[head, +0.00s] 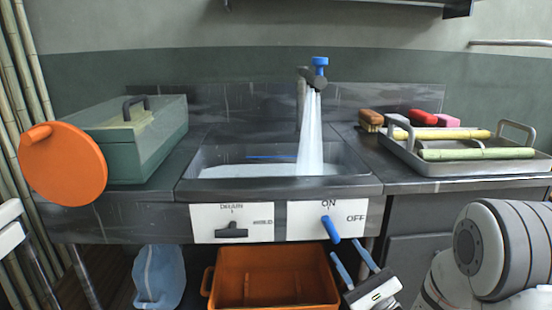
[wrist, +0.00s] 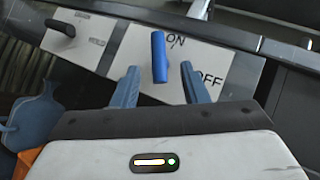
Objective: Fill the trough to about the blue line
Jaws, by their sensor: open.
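The trough (head: 190,187) is a metal basin set in the counter. Water (head: 240,171) stands in it, and a stream (head: 311,135) pours from the tap (head: 314,82). The blue line (head: 270,157) shows on the back wall, a little above the water. The blue tap lever (head: 331,229) sits on a white panel marked ON and OFF. My gripper (head: 347,251) is open just below that lever. In the wrist view, the blue lever (wrist: 159,50) stands between the open fingers of my gripper (wrist: 159,72), with a gap on each side.
A dark drain lever (head: 232,231) is on the left panel, marked DRAIN and HOLD. An orange crate (head: 272,268) and a blue bag (head: 159,275) are below. A green box (head: 150,135) with an orange disc (head: 62,165) stands left.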

